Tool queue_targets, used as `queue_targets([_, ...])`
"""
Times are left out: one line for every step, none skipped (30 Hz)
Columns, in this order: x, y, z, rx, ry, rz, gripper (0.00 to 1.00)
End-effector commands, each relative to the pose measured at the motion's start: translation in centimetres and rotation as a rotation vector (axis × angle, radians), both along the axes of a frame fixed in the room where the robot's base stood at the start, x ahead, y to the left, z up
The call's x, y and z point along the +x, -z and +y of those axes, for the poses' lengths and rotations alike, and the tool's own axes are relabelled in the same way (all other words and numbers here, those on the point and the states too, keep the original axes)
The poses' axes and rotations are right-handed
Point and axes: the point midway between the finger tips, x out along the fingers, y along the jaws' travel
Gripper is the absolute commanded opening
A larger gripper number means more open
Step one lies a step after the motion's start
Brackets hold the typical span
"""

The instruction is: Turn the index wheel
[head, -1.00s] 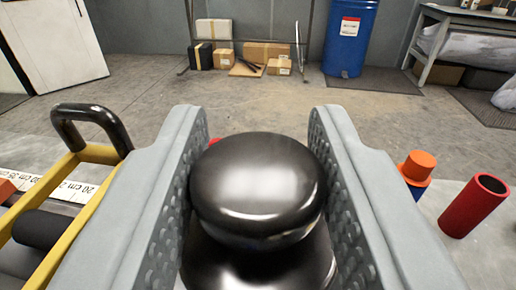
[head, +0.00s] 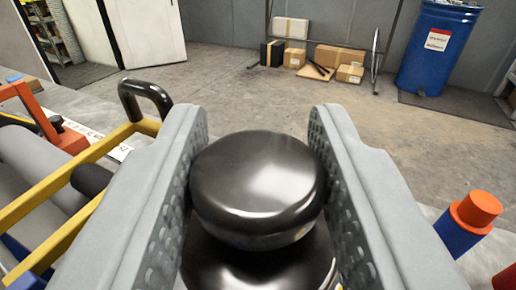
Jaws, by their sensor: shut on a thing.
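My gripper (head: 258,185) is in the middle of the head view, its two grey padded fingers on either side of a glossy black round knob (head: 258,185). The gripper is shut on this knob. Below the knob is a wider glossy black part (head: 225,262), mostly hidden by the knob and the fingers. I cannot tell how it joins the index wheel. The wheel's rim and any marks on it are not visible.
At left stand a yellow frame (head: 75,190) with a black handle (head: 147,97) and an orange-red part (head: 40,115). At right are a blue cylinder with an orange cap (head: 476,208) and a red piece (head: 505,278). Boxes (head: 335,57) and a blue drum (head: 437,45) stand farther back.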

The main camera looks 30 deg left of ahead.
Motion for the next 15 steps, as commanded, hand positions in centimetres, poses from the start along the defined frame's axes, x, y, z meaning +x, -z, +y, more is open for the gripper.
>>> queue_targets([0.05, -0.01, -0.1, -0.002, -0.012, -0.001, 0.11])
queue_targets([0.05, -0.01, -0.09, -0.002, -0.022, -0.001, 0.11])
queue_targets([0.04, -0.01, -0.07, -0.003, -0.034, -0.001, 0.11])
queue_targets([0.04, -0.01, -0.07, -0.003, -0.043, -0.001, 0.11])
queue_targets([0.05, -0.02, -0.08, -0.002, -0.052, -0.001, 0.11])
queue_targets([0.06, -0.03, -0.1, -0.001, -0.064, -0.002, 0.11])
queue_targets([0.07, -0.04, -0.11, -0.001, -0.073, -0.002, 0.11])
queue_targets([0.08, -0.03, -0.12, -0.001, -0.082, -0.002, 0.11])
queue_targets([0.07, -0.02, -0.11, -0.002, -0.094, -0.001, 0.11])
queue_targets([0.08, -0.03, -0.09, -0.001, -0.103, -0.002, 0.11])
queue_targets([0.07, -0.04, -0.09, 0.0, -0.113, -0.001, 0.11])
queue_targets([0.06, -0.05, -0.07, 0.0, -0.126, -0.001, 0.11])
queue_targets([0.08, -0.05, -0.08, 0.0, -0.135, -0.001, 0.11])
queue_targets([0.09, -0.04, -0.1, -0.001, -0.144, -0.002, 0.11])
queue_targets([0.1, -0.06, -0.11, -0.001, -0.156, -0.002, 0.11])
